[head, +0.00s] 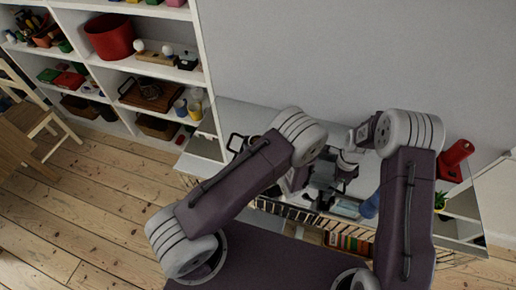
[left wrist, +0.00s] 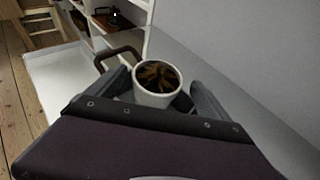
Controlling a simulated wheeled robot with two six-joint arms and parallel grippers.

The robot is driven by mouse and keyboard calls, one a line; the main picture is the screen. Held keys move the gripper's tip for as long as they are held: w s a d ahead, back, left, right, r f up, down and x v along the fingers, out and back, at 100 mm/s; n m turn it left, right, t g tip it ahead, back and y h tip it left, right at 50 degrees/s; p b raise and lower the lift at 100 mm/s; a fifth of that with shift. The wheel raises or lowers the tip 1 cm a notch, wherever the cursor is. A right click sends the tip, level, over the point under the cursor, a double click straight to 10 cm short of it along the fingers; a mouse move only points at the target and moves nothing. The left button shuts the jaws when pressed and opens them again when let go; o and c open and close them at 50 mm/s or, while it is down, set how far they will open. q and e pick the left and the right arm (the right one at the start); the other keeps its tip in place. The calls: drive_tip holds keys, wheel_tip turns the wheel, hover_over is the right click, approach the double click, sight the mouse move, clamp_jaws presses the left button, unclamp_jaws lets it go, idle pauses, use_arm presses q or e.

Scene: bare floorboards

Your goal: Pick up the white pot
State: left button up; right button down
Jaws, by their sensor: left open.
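The white pot (left wrist: 156,96) is a small round planter with a brown, leafy top. In the left wrist view it stands upright between the two grey fingers of my left gripper (left wrist: 160,92), which is open. I cannot tell whether either finger touches it. In the head view the pot and the left fingers are hidden behind my left arm. My right gripper (head: 345,172) is over the middle of the table, partly lost among dark and grey parts, and its jaws cannot be made out.
A dark handle-like loop (left wrist: 118,57) rises just left of the pot. The white table (head: 206,149) stands against a grey wall. A red object (head: 455,160) and a small green plant (head: 440,200) are at its right. Shelves (head: 150,68) and a wooden chair (head: 38,125) are at left.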

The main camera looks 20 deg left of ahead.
use_arm(q)
drive_tip(key=x, duration=0.4)
drive_tip(key=shift+a+f, duration=0.15)
drive_tip(key=shift+a, duration=0.1)
drive_tip(key=c, duration=1.8)
wheel_tip(320, 180, up, 10)
drive_tip(key=shift+r, duration=0.1)
use_arm(e)
drive_tip(key=c, duration=1.6)
unclamp_jaws()
wheel_tip(320, 180, up, 12)
